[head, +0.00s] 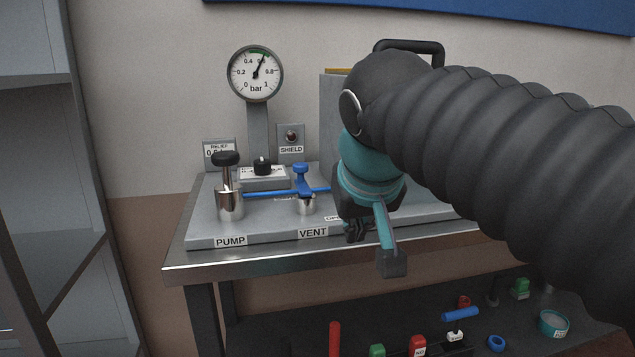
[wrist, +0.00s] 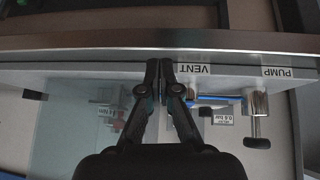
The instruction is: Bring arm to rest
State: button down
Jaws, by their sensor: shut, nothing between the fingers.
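My arm, in a black ribbed sleeve, reaches in from the right in the head view. My gripper (head: 358,231) hangs in front of the bench to the right of the VENT label, partly hidden behind its teal wrist. In the wrist view my gripper (wrist: 159,64) is shut, its black fingertips together with nothing between them. It is close to the bench's front edge; I cannot tell whether it touches.
A steel bench (head: 240,262) carries a pump (head: 229,200), a blue vent valve (head: 301,180) and a pressure gauge (head: 255,73) reading about 0.6 bar. A dark lower shelf (head: 275,338) holds several small coloured items. Grey shelving (head: 40,130) stands left.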

jog(key=s+d+f, duration=0.3)
jog(key=s+f, duration=0.1)
jog(key=f, duration=0.3)
jog(key=s+d+f+m+g, duration=0.1)
jog(key=s+d+f, duration=0.2)
jog(key=f, duration=0.4)
jog(key=s+d+f+m, duration=0.1)
jog(key=s+d+f, duration=0.3)
jog(key=f, duration=0.3)
jog(key=shift+s+d+f, duration=0.25)
jog(key=shift+s+d, duration=0.05)
jog(key=shift+s, duration=0.05)
